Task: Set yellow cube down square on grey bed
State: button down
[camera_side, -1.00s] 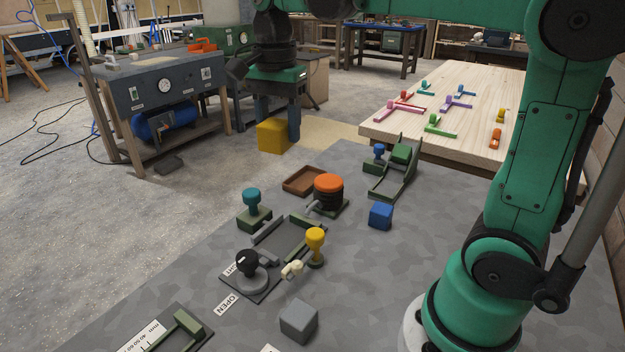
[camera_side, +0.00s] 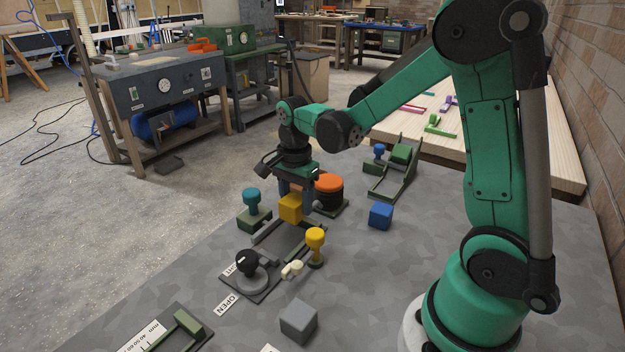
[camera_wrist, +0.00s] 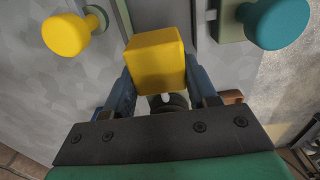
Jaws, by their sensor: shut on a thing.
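The yellow cube (camera_side: 290,207) is held between the blue fingers of my gripper (camera_side: 294,193), which points down. In the wrist view the cube (camera_wrist: 155,62) sits between the two fingers and looks nearly square to them. The grey bed (camera_side: 281,242) with green side rails lies on the table below. In the side view the cube overlaps the bed's far part and appears above it. The size of the gap cannot be told. The cube and gripper hide part of the bed.
A yellow-topped knob (camera_side: 315,240) and a teal-topped knob (camera_side: 251,199) flank the bed. An orange-topped drum (camera_side: 328,186) stands close behind my gripper. A black knob (camera_side: 247,263) is in front. A blue cube (camera_side: 381,216) and a grey cube (camera_side: 298,321) stand on clear table.

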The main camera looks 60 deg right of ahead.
aim_at(297, 217)
jog(key=shift+f, duration=2.1)
jog(key=shift+f, duration=0.1)
jog(key=c, duration=0.5)
grip_release()
jog(key=shift+c, duration=0.2)
